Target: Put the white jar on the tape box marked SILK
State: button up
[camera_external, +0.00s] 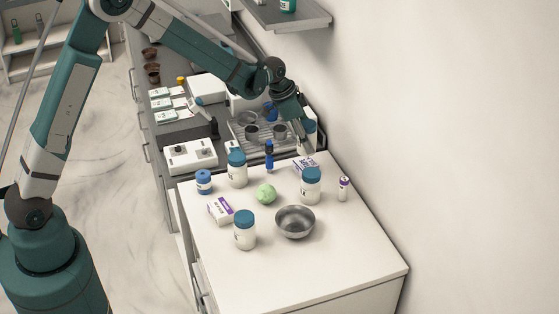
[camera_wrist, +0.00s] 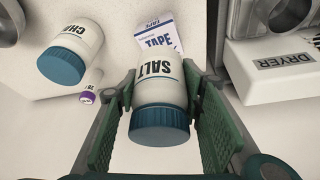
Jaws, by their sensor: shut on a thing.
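My gripper (camera_wrist: 160,88) is shut on a white jar (camera_wrist: 158,95) with a blue lid, labelled SALT. In the external view my gripper (camera_external: 305,127) is over the far end of the white counter, near the wall. A white box marked TAPE (camera_wrist: 158,38) lies just beyond the held jar in the wrist view; the rest of its label is hidden. In the external view a box with dark lettering (camera_external: 303,162) lies below my gripper. Another box with a purple band (camera_external: 220,209) lies at the counter's left; I cannot read SILK on either.
A similar jar, label starting CHA (camera_wrist: 72,50), stands close to the TAPE box, with a small purple-capped bottle (camera_wrist: 88,95) beside it. A metal bowl (camera_external: 295,222), green lump (camera_external: 266,194) and other blue-lidded jars stand nearer. The counter's front right is clear.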

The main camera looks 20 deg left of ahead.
jog(key=shift+f, duration=0.4)
jog(key=shift+f, duration=1.85)
jog(key=shift+f, duration=0.15)
jog(key=o, duration=0.9)
jog(key=shift+r, duration=0.25)
jog(key=shift+v, duration=5.95)
